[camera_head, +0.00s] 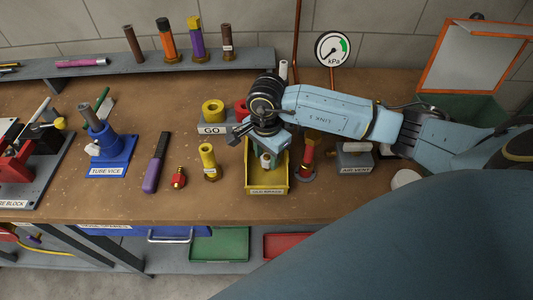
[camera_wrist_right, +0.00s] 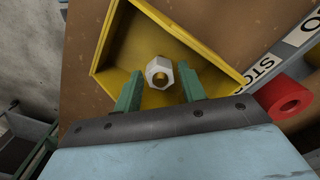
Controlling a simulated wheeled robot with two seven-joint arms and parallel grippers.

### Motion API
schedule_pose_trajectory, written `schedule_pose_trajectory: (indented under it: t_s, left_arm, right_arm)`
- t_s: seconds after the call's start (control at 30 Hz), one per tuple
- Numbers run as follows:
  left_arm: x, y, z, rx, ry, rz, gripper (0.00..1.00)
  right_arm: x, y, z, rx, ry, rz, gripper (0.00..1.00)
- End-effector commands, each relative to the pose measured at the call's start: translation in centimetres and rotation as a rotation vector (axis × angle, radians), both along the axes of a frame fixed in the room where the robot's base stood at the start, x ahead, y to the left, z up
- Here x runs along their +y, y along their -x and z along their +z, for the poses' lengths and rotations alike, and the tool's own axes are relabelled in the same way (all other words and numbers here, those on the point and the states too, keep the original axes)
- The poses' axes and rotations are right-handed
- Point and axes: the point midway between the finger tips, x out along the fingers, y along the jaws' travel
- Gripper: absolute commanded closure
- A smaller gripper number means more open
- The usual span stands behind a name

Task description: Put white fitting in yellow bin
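The yellow bin (camera_head: 268,183) stands on the bench with its label at the front. My right gripper (camera_head: 268,158) is over it, pointing down. The white fitting (camera_head: 265,159) shows between its fingers, over the bin. In the right wrist view the fitting (camera_wrist_right: 159,72) is a white hex piece with a brass-coloured centre, seen against the inside of the yellow bin (camera_wrist_right: 205,35). The green fingers of the gripper (camera_wrist_right: 160,88) stand apart with a gap on each side of it. I cannot tell whether the fitting touches the bin floor. My left gripper is out of view.
A yellow fitting (camera_head: 208,161) stands left of the bin, and a red fitting (camera_head: 306,159) stands close on its right.

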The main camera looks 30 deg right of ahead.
Motion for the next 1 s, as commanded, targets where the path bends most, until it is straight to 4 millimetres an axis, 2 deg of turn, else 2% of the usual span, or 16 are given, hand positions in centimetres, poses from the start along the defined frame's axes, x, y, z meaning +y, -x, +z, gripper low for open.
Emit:
schedule_pose_trajectory:
  t_s: [0.33,0.47,0.57,0.8,1.0]
  left_arm:
    - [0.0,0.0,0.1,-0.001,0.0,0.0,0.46]
    - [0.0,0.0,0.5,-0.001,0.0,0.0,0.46]
    - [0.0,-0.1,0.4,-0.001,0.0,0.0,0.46]
    - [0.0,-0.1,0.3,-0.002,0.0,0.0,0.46]
    - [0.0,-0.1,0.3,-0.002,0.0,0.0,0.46]
  right_arm:
    - [0.0,0.0,0.1,0.0,0.0,0.0,0.5]
    - [0.0,-0.1,0.8,-0.002,0.0,0.0,0.5]
    - [0.0,-0.2,2.5,-0.006,0.0,0.0,0.5]
    - [0.0,-0.2,7.8,-0.006,0.0,0.0,0.5]
    - [0.0,-0.1,11.1,-0.004,0.0,0.0,0.5]
